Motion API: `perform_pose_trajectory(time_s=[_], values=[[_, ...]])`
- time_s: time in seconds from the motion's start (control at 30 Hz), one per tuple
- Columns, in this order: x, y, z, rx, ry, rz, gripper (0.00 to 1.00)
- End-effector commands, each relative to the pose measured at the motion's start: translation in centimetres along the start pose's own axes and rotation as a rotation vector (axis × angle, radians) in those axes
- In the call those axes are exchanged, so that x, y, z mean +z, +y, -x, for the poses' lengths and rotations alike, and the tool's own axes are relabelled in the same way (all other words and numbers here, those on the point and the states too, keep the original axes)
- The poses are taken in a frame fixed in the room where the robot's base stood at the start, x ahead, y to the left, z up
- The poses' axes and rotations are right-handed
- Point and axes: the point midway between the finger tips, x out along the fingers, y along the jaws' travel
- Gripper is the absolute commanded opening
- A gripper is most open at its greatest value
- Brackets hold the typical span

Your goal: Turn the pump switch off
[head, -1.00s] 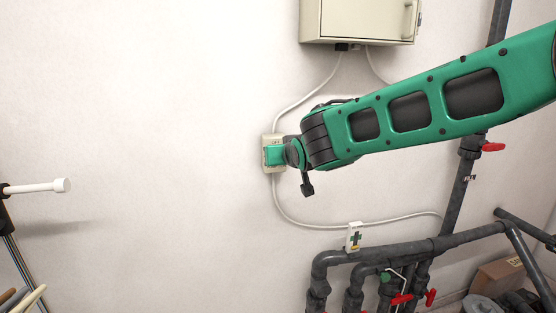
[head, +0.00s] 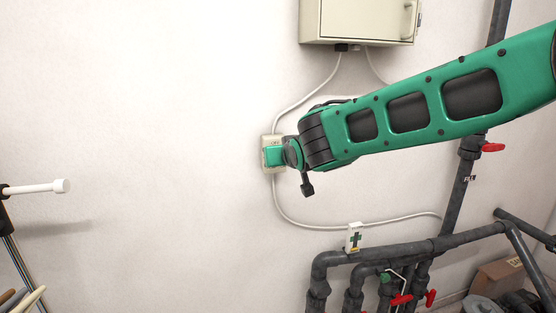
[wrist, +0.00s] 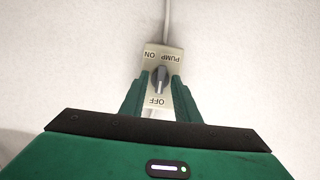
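The pump switch is a small beige box (wrist: 147,55) on the wall. In the wrist view it appears upside down, with PUMP and ON lettered at the top and OFF at the bottom. Its dark knob (wrist: 160,79) stands roughly upright in that view; I cannot tell which end is its pointer. My gripper (wrist: 162,82) has one green finger on each side of the knob, with box face showing between, so it looks open around it. In the head view my gripper (head: 273,156) covers most of the box (head: 268,140) and hides the knob.
A beige cabinet (head: 358,20) hangs above, and a cable (head: 290,103) runs from it to the switch. Dark pipes (head: 400,250) with red valve handles stand at lower right. The wall left of the switch is bare.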

Motion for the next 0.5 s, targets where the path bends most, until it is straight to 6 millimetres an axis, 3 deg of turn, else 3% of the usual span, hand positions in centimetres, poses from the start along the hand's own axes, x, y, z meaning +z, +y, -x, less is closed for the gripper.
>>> perform_pose_trajectory(time_s=[0.17,0.5], values=[[-0.1,0.0,1.6,-0.001,0.002,0.0,0.29],[-0.1,0.0,7.4,-0.001,0.003,0.0,0.29]])
